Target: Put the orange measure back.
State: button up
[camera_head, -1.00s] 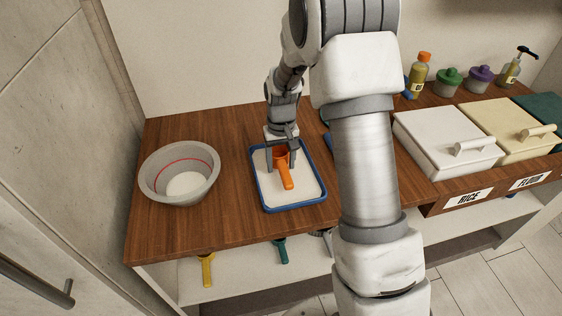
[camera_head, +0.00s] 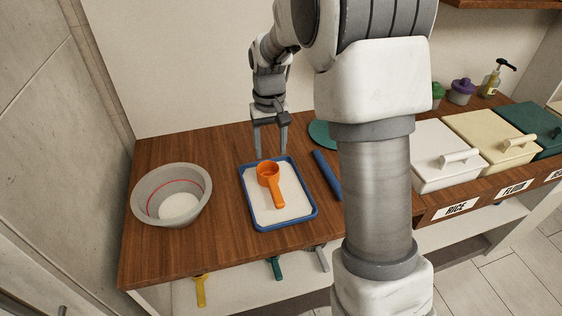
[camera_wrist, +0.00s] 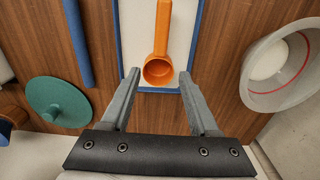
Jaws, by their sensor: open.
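The orange measure (camera_head: 269,178) lies on a white tray with a blue rim (camera_head: 285,226), its handle pointing toward the front of the counter. It also shows in the wrist view (camera_wrist: 160,62), with its cup end nearest the fingers. My gripper (camera_head: 271,152) is open and empty. It is above and behind the tray's back edge, apart from the measure. In the wrist view its two fingers (camera_wrist: 158,77) stand wide apart, one on each side of the cup end.
A grey bowl with a red line (camera_head: 172,196) stands left of the tray. A blue rod (camera_head: 327,175) and a green disc (camera_head: 322,132) lie to the right. Yellow (camera_head: 200,290), green (camera_head: 275,268) and grey (camera_head: 321,258) handles hang at the front edge. Lidded bins (camera_head: 440,155) stand farther right.

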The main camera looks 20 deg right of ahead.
jog(key=s+r+t, duration=0.3)
jog(key=s+r, duration=0.8)
jog(key=s+r+t, duration=0.2)
jog(key=s, duration=1.2)
jog(key=shift+r, duration=0.15)
jog(key=shift+s, duration=0.1)
